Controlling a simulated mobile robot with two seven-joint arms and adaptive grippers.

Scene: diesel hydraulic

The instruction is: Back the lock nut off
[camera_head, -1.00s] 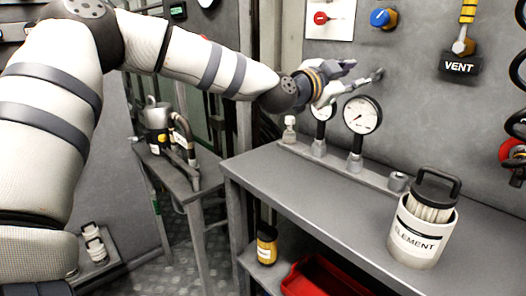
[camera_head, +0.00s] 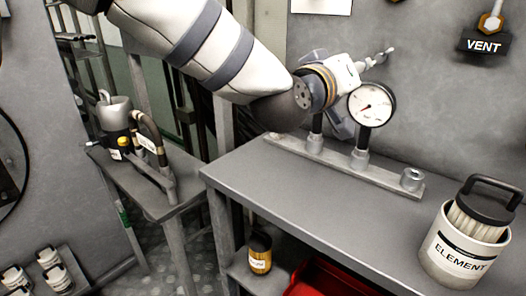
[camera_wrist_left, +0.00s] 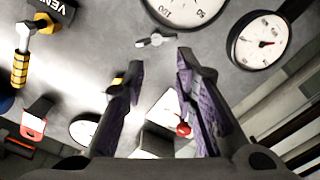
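A small silver fitting with a crosswise handle (camera_head: 380,56) sticks out from the grey wall above the gauges. It also shows in the left wrist view (camera_wrist_left: 155,41), beyond my fingertips and apart from them. It may carry the lock nut, but the nut is too small to make out. My left gripper (camera_head: 350,75) is close to the wall, just left of this fitting in the head view. In the wrist view my left gripper (camera_wrist_left: 160,58) has its two fingers spread with nothing between them. My right gripper is in neither view.
A dial gauge (camera_head: 371,104) stands on a rail at the bench's back, close under my gripper; another is mostly hidden. The VENT tag (camera_head: 485,45) hangs at right. The ELEMENT canister (camera_head: 463,255) stands on the bench (camera_head: 310,190), whose middle is clear.

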